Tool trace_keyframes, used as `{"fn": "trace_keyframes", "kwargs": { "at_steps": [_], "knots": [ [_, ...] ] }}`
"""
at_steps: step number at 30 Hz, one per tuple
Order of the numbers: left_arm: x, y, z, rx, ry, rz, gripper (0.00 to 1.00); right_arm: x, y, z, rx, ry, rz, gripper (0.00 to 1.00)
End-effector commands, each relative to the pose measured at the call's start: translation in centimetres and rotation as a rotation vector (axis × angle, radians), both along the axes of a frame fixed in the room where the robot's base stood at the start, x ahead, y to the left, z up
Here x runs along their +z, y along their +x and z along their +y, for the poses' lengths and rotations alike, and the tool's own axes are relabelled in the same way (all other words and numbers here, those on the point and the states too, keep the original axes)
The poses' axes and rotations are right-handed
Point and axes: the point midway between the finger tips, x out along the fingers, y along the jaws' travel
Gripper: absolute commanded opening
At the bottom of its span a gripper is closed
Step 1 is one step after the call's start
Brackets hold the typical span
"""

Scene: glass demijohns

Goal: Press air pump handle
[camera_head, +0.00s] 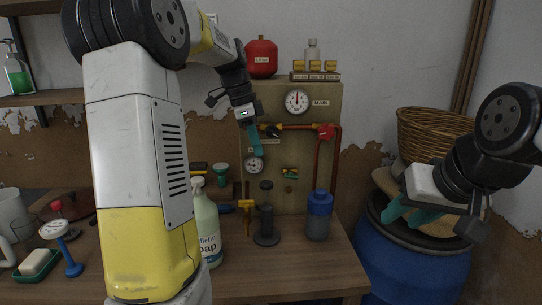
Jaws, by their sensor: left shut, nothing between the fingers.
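A dark grey upright device (266,222), apparently the air pump, stands on the wooden table (300,265) in front of the panel. It has a round base and a round knob (266,186) on top, which looks like its handle. My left gripper (256,143) points down with its teal fingers shut and empty. In the picture it is above the knob and slightly left, in front of the panel; its depth from the panel is unclear. My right gripper (411,213) is open and empty, with teal fingers apart, right of the table by a blue barrel.
The panel (318,185) carries gauges, copper pipe and a red valve handle (326,131). The blue barrel (400,265) and a wicker basket (425,130) are at right. My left arm hides much of the table.

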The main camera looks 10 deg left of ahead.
Motion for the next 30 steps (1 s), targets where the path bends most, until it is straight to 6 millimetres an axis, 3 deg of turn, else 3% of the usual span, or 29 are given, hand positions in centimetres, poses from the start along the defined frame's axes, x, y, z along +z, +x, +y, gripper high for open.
{"fn": "trace_keyframes", "kwargs": {
  "at_steps": [6, 13, 30],
  "knots": [
    [-4.1, 0.2, -1.1, -0.002, -0.001, 0.006, 0.00, 0.0, 0.0, 0.0, 0.000, 0.000, 0.000, 0.36],
    [-7.3, 0.5, -1.9, -0.001, 0.000, 0.003, 0.00, 0.0, 0.0, 0.0, 0.000, 0.000, 0.000, 0.36],
    [-8.9, 0.6, -2.1, 0.000, 0.000, 0.002, 0.00, 0.0, 0.0, 0.0, 0.000, 0.000, 0.000, 0.36]
  ]
}}
